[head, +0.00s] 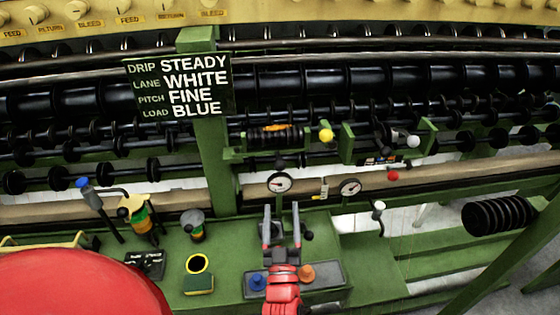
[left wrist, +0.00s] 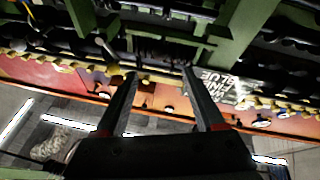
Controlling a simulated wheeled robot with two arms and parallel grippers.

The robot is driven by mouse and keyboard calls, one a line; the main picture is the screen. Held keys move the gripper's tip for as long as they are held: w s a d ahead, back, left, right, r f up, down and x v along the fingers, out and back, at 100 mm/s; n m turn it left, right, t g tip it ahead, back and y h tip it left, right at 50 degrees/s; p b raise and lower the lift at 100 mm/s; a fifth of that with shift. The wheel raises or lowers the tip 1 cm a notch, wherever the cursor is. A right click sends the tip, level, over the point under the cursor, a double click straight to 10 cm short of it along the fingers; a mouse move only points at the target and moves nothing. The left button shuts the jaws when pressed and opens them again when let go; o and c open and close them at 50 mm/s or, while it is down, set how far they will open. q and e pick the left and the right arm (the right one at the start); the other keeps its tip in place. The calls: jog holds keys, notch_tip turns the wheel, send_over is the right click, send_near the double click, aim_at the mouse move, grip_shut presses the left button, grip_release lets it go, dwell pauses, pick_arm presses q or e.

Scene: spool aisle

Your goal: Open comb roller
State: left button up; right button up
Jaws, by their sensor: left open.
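No part is labelled as the comb roller, so I cannot tell for sure which it is. A short dark ribbed roller (head: 273,138) sits in a green bracket in the head view, with a yellow ball knob (head: 326,135) just right of it. Another bracketed unit with a white ball knob (head: 413,141) stands further right, with a red knob (head: 393,176) below. My left gripper (head: 281,212) is open and empty above the green bench, below the ribbed roller and apart from it. Its two fingers also show in the left wrist view (left wrist: 160,76). My right gripper is out of view.
A sign (head: 180,87) on a green post reads STEADY, WHITE, FINE, BLUE. Two round gauges (head: 279,183) (head: 350,187) stand behind my gripper. A blue-tipped lever (head: 84,183) and a yellow-rimmed cup (head: 198,265) are left. A black coil (head: 499,215) is at right.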

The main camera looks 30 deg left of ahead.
aim_at(280, 165)
pick_arm(q)
jog(key=p+x, duration=0.3)
jog(key=x, duration=1)
jog(key=shift+w+a+r, duration=0.1)
jog(key=shift+w, duration=0.05)
grip_shut()
dwell(0.8)
